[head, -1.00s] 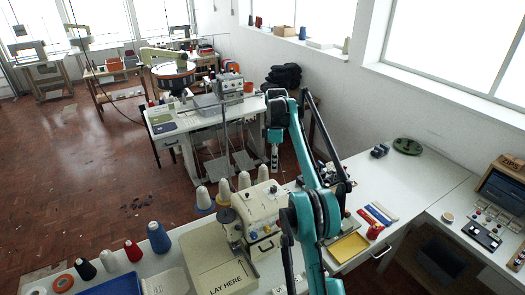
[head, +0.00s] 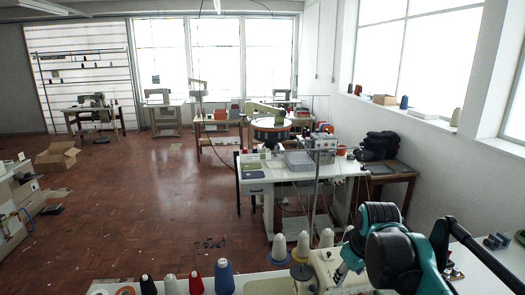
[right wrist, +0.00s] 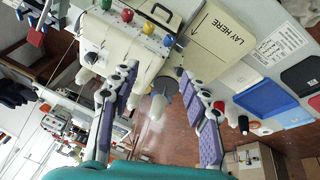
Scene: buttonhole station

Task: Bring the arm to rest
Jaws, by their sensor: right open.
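My right arm (head: 393,255), teal and black, shows at the lower right of the head view, beside the cream sewing machine. In the right wrist view, my right gripper (right wrist: 156,72) has its two purple-padded fingers spread wide apart with nothing held between them. A grey-white thread cone (right wrist: 157,105) appears beyond the gap between the fingers, apart from them. The cream sewing machine (right wrist: 120,42) with coloured knobs lies beyond the fingertips. My left gripper is in neither view.
Thread cones (head: 224,277) line the near bench. A white sewing table (head: 290,172) stands behind.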

